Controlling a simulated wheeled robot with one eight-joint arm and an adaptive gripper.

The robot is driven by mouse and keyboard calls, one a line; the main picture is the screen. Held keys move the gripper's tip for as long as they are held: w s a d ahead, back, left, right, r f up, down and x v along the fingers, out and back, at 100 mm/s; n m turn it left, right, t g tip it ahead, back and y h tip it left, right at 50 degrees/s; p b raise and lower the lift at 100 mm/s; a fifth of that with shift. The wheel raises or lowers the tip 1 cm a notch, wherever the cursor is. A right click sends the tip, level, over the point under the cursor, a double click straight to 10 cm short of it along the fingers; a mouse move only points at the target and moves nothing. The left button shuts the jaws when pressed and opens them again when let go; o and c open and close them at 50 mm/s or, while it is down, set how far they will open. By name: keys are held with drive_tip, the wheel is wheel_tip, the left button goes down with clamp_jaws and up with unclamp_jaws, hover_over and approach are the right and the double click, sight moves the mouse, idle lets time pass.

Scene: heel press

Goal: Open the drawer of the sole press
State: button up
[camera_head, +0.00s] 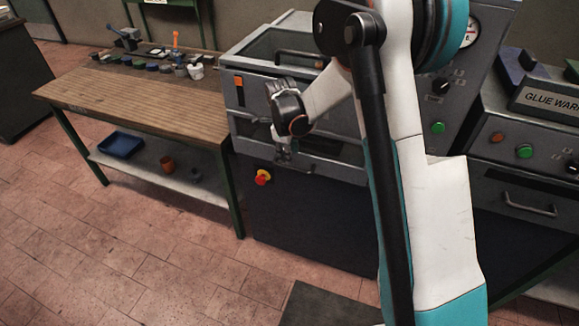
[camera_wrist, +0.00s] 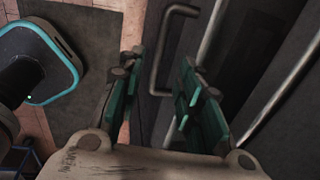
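The sole press (camera_head: 262,133) is the grey machine in the middle of the head view. A dark bar handle (camera_head: 300,58) shows on its upper part. My gripper (camera_head: 283,158) is at the press's lower front, above the dark base panel. In the wrist view my gripper (camera_wrist: 160,68) is open, with green pads on both fingers and nothing held. A dark bar handle (camera_wrist: 159,60) on a dark front appears between the fingertips there. I cannot tell whether the fingers reach around it. My arm hides the right part of the press, and my gripper covers part of the drawer area.
A red and yellow emergency button (camera_head: 263,177) sits below the gripper. A wooden workbench (camera_head: 150,100) with several tools stands left. The glue warmer (camera_head: 520,150), with its own handle (camera_head: 530,204), stands right. The tiled floor (camera_head: 130,240) in front is mostly clear, with a dark mat (camera_head: 325,305).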

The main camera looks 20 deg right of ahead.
sight(290, 167)
drive_tip(key=f, duration=0.2)
drive_tip(key=f+b, duration=0.1)
drive_tip(key=f, duration=0.1)
drive_tip(key=w+f+b, duration=0.1)
drive_tip(key=f, duration=0.2)
drive_tip(key=shift+d, duration=0.4)
drive_tip(key=shift+c, duration=0.3)
clamp_jaws()
